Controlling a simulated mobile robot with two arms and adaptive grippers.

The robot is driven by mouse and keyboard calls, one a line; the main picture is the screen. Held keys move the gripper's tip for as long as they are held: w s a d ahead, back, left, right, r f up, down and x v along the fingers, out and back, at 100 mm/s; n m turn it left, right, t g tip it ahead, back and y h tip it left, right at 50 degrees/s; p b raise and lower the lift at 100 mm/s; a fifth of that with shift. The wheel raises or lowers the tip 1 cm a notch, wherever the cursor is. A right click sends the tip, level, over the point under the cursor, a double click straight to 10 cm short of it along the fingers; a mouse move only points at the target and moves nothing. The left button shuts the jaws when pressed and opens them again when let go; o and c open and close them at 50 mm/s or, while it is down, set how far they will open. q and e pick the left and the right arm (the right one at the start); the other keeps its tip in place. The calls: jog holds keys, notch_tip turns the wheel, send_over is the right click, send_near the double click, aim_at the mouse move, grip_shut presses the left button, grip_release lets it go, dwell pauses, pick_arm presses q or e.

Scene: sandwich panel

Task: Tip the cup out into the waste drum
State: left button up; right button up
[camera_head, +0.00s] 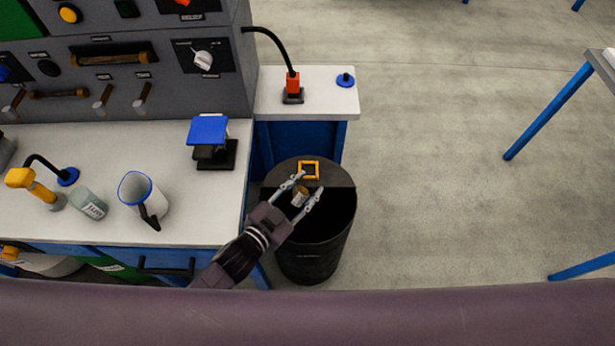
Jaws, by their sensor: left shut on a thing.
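The waste drum (314,262) is a black round bin on the floor at the right end of the bench. A dark half lid (283,174) covers its far side, and its near side is open and black inside. My left gripper (306,188) reaches over the drum from the lower left. It is shut on a small grey and tan cup (299,197), which is above the drum opening. The fingers partly hide the cup, and I cannot tell its tilt or what is in it. My right gripper is not in view.
A yellow square frame (308,170) sits on the lid. The white bench (205,205) holds a white jug (150,202) with a blue rim, a grey-green bottle (89,204) and a blue-topped stand (208,130). A low side table (325,92) stands behind the drum.

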aim_at(301, 201)
pick_arm(q)
jog(key=f+m+y+p, duration=0.1)
jog(key=f+m+g+y+p, duration=0.1)
jog(key=m+y+p, duration=0.1)
jog(key=f+m+y+p, duration=0.2)
jog(key=shift+a+g, duration=0.4)
jog(key=shift+f+m+y, duration=0.3)
jog(key=shift+f+y, duration=0.05)
jog(key=shift+y, duration=0.35)
jog(key=shift+a+f+m+y+p, duration=0.1)
jog(key=shift+f+m+y+p, duration=0.2)
jog(key=shift+f+m+y, duration=0.15)
jog(key=shift+r+m+y+p, duration=0.25)
jog(key=shift+r+y+p, duration=0.1)
jog(key=shift+y+p, duration=0.1)
jog(key=shift+a+m+y, duration=0.1)
jog(key=shift+m+y, duration=0.6)
jog(key=shift+y, duration=0.4)
dwell(0.6)
